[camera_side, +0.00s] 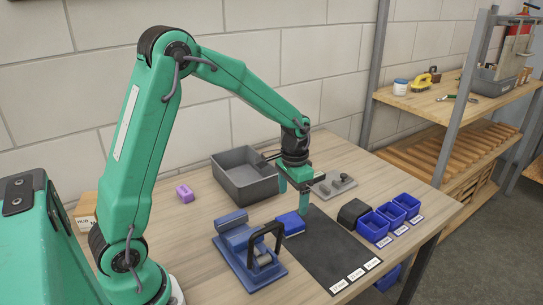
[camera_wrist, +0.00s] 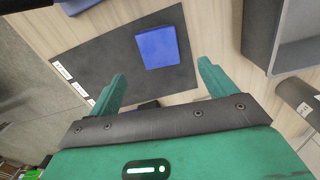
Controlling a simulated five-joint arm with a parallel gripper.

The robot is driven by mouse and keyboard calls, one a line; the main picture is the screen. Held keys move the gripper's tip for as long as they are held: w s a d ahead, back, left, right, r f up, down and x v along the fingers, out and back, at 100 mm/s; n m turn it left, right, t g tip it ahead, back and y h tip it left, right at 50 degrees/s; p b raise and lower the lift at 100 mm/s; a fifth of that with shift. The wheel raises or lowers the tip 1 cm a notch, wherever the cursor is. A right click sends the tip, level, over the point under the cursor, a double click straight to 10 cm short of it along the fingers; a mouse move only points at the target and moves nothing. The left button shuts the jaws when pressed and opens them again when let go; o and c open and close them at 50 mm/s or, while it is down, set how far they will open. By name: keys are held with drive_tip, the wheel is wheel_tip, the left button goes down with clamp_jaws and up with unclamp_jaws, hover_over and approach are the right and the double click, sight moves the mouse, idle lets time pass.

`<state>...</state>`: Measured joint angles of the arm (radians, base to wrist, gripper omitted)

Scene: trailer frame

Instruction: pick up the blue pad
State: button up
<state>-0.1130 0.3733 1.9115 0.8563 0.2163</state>
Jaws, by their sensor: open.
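The blue pad (camera_side: 291,223) lies flat at the left edge of the dark mat (camera_side: 325,250) in the side view. In the wrist view the blue pad (camera_wrist: 163,47) is a blue square, fully visible beyond the fingertips, with the dark mat (camera_wrist: 95,58) around much of it. My gripper (camera_side: 292,194) points down above the table, close to the pad and a little higher. In the wrist view my gripper (camera_wrist: 162,70) has its two green fingers well apart, with nothing held between them.
A grey bin (camera_side: 243,184) stands behind the pad, and a blue vise-like fixture (camera_side: 247,258) stands close at its left front. A black block (camera_side: 351,213) and blue bins (camera_side: 388,216) stand right. A purple block (camera_side: 184,193) lies left. The mat's front is clear.

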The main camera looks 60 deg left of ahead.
sight(292, 220)
drive_tip(key=shift+f, duration=1.35)
drive_tip(key=shift+f, duration=2.6)
drive_tip(key=c, duration=1.1)
drive_tip(key=shift+r, duration=0.2)
